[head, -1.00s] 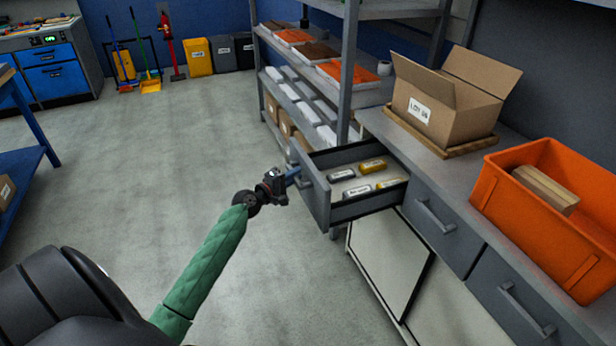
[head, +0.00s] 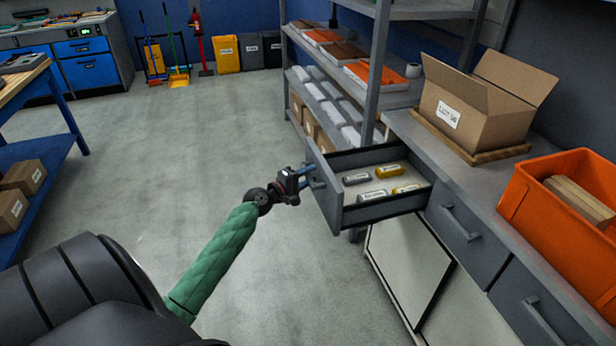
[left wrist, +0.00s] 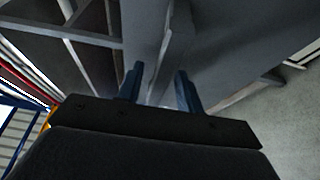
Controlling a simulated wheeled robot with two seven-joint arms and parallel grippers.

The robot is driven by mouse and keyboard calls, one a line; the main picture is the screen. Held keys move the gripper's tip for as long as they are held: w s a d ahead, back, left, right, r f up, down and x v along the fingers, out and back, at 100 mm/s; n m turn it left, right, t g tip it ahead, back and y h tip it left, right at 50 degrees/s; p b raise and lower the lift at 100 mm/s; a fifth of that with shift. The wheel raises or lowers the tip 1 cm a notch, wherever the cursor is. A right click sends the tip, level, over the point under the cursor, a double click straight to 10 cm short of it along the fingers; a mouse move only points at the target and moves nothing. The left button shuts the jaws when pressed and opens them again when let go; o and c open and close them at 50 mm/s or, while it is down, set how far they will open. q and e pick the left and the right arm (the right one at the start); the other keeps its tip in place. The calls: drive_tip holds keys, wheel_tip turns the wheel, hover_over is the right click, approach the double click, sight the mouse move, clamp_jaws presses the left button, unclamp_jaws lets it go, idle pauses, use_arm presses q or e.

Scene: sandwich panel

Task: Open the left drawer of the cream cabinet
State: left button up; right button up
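The left drawer (head: 392,208) of the cabinet stands pulled well out, with its inside showing. Its grey front (head: 328,190) faces my left gripper (head: 308,175). Several grey and yellow labelled items (head: 387,171) lie inside it. My left gripper is at the outer side of the drawer front, by the handle. In the left wrist view its two blue fingers (left wrist: 159,90) stand apart, with grey surfaces showing between and beyond them. Contact with the handle cannot be made out. My right gripper is not in view.
Two closed grey drawers (head: 462,228) sit beside the open one. An open cardboard box (head: 470,115) and an orange crate (head: 535,225) stand on the worktop. A grey shelf rack (head: 372,90) rises behind the drawer. The floor (head: 180,150) to the left is clear.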

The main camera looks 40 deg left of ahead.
use_arm(q)
drive_tip(key=shift+s, duration=0.1)
drive_tip(key=b+v, duration=0.2)
drive_tip(key=v, duration=0.5)
drive_tip(key=shift+s, duration=0.35)
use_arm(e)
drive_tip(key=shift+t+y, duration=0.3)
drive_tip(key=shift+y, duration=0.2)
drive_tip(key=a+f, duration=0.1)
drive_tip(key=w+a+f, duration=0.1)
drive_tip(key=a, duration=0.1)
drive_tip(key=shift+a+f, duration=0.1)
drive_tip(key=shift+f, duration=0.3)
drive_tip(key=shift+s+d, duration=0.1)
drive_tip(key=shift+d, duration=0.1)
